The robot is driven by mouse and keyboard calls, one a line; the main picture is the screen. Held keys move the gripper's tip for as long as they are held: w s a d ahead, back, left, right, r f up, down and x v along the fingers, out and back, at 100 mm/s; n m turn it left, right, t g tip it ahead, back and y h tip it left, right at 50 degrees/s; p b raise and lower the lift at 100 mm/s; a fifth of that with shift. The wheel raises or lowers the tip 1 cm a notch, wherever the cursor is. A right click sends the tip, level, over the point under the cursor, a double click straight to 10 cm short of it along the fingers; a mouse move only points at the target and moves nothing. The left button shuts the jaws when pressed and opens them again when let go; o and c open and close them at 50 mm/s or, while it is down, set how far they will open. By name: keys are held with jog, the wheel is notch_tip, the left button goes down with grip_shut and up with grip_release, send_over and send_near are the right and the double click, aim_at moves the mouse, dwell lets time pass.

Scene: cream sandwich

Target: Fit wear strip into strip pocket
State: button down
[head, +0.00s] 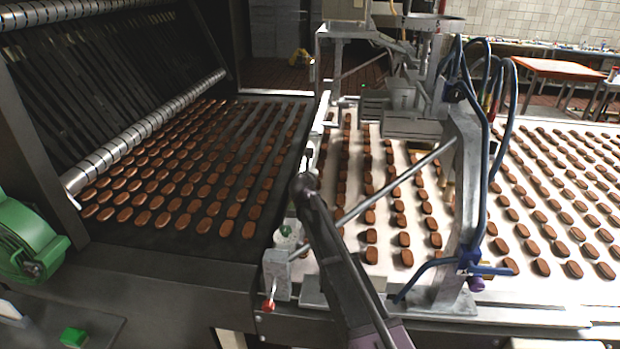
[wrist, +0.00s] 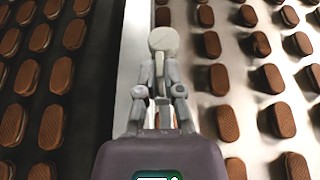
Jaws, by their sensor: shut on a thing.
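My gripper (wrist: 163,70) is in the wrist view, over the border between the dark belt and the pale belt. Its fingers are shut on a small pale grey piece with a rounded end (wrist: 165,40), which I take to be the wear strip. The fingers hide much of its lower part. I cannot make out the strip pocket in either view. In the head view my dark arm reaches up from the bottom middle, and I cannot clearly pick out the fingertips or the held piece there.
Rows of brown biscuits lie on the dark belt (head: 145,240) and the pale belt (head: 460,257). A grey metal frame with blue hoses (head: 462,180) and a slanted rod (head: 395,184) stand right of my arm. A slatted roller (head: 145,130) is at left.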

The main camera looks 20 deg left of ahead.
jog(key=shift+f, duration=0.15)
jog(key=c, duration=0.8)
grip_release()
jog(key=shift+r, duration=0.25)
jog(key=p+v, duration=0.4)
jog(key=v, duration=0.8)
jog(key=shift+p, duration=0.3)
